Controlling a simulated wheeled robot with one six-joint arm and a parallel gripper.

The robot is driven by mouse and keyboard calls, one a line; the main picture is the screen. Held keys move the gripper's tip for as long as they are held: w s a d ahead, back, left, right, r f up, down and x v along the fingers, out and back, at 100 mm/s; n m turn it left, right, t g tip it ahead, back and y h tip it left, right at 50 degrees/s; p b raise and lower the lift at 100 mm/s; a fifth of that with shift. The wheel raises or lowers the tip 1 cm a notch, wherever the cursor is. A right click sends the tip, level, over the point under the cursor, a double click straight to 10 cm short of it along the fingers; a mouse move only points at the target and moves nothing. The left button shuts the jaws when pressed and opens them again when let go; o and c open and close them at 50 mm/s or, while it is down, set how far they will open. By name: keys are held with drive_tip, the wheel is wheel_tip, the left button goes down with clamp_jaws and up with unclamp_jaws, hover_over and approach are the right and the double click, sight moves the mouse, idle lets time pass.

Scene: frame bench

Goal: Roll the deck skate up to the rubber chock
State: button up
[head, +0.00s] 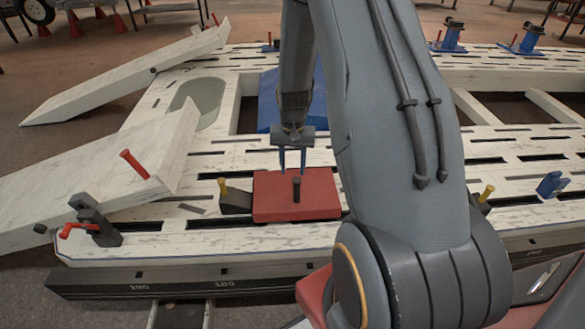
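The deck skate (275,207) is a flat red block with a short black post (296,189) standing on its top. It sits on the pale slotted deck of the bench, near the front edge. A black wedge with a yellow peg, which looks like the rubber chock (236,202), lies at its left. The skate's left side appears close to the wedge; I cannot tell whether they touch. My gripper (292,170) points down over the skate, its two fingers apart and empty. The fingertips appear just above or behind the post. My arm hides the deck right of the skate.
Two pale ramps (95,185) rest at the left of the deck (230,240). A black clamp with a red handle (92,225) stands at the front left. A second dark piece with a yellow peg (486,195) shows right of my arm. Blue clamps stand at the back right.

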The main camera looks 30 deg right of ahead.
drive_tip(key=shift+r+p, duration=1.15)
drive_tip(key=shift+r, duration=0.7)
